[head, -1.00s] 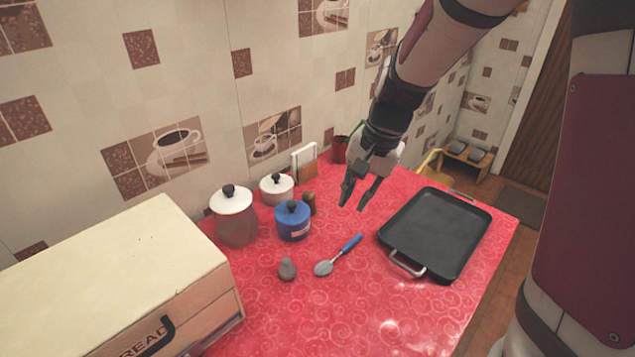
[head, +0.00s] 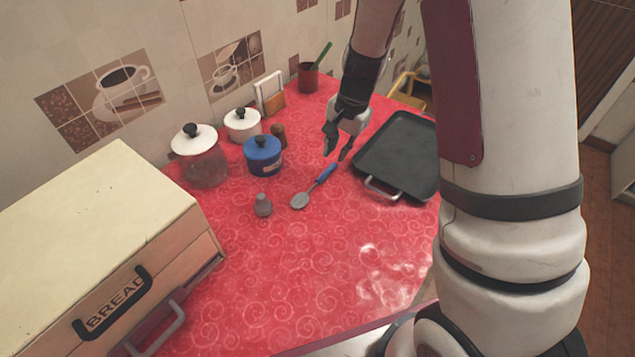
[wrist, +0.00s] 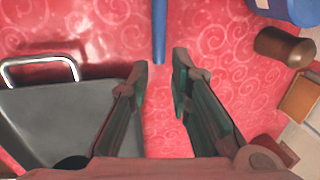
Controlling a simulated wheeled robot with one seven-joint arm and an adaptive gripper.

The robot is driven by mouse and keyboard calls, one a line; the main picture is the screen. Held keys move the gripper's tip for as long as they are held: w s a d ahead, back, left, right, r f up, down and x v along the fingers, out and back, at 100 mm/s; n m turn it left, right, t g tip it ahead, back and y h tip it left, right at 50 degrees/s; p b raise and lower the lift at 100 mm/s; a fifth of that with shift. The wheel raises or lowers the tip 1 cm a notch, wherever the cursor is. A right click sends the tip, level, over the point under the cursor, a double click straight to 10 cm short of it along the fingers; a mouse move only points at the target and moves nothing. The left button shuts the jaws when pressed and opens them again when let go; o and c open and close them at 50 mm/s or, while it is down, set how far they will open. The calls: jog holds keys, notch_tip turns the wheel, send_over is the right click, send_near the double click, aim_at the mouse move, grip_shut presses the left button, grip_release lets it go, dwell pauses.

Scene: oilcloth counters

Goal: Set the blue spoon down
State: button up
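The blue spoon (head: 314,186) lies flat on the red oilcloth counter, with its grey bowl toward the front left and its blue handle toward the back right. My gripper (head: 338,156) is open and empty, just beyond the handle end. In the wrist view the blue handle (wrist: 159,30) comes in from the top edge, and its end lies just past the gap between the open fingertips (wrist: 163,68). The spoon's bowl is out of the wrist view.
A black tray (head: 400,150) with metal handles lies close right of my gripper. A blue pot (head: 263,156), a white-lidded pot (head: 201,160), a pepper mill (head: 279,134) and a small grey shaker (head: 263,206) stand left. A bread box (head: 95,235) fills the left side. The front counter is clear.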

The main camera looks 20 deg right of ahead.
aim_at(332, 166)
jog(key=f, duration=0.3)
jog(key=f+b, duration=0.1)
jog(key=f, duration=0.1)
jog(key=shift+w+a+f, duration=0.1)
jog(key=shift+w+a, duration=0.2)
grip_shut()
